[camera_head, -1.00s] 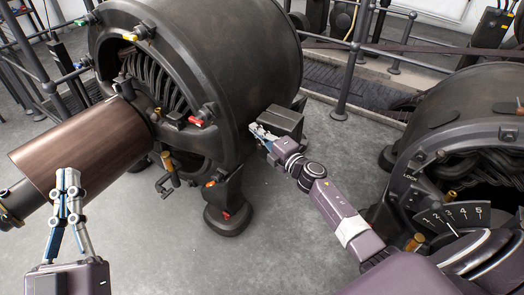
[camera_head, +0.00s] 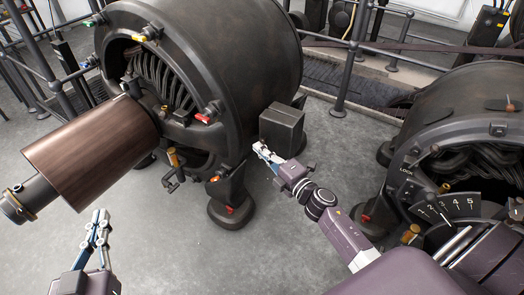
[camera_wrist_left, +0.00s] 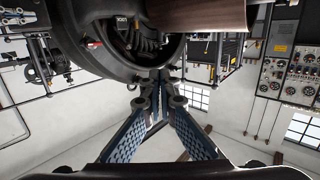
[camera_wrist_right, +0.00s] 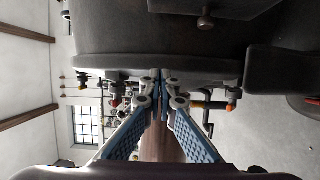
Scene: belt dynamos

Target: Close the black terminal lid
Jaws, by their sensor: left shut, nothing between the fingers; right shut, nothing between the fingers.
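The black terminal box (camera_head: 281,135) stands on the right side of the large dark dynamo (camera_head: 235,60) in the head view. A flat dark lid (camera_head: 285,115) appears to lie across its top; I cannot tell whether it is fully shut. My right gripper (camera_head: 258,147) is shut and empty, just below and left of the box. In the right wrist view its fingertips (camera_wrist_right: 160,75) point at dark metal of the machine. My left gripper (camera_head: 100,214) is shut and empty, low at the left, apart from the box. It also shows shut in the left wrist view (camera_wrist_left: 160,75).
A brown cylinder (camera_head: 90,150) juts from the dynamo's front, above my left gripper. A second dynamo (camera_head: 465,115) stands at the right, with a numbered dial plate (camera_head: 450,207). Railings (camera_head: 350,60) run behind. Grey floor (camera_head: 270,240) between the machines is clear.

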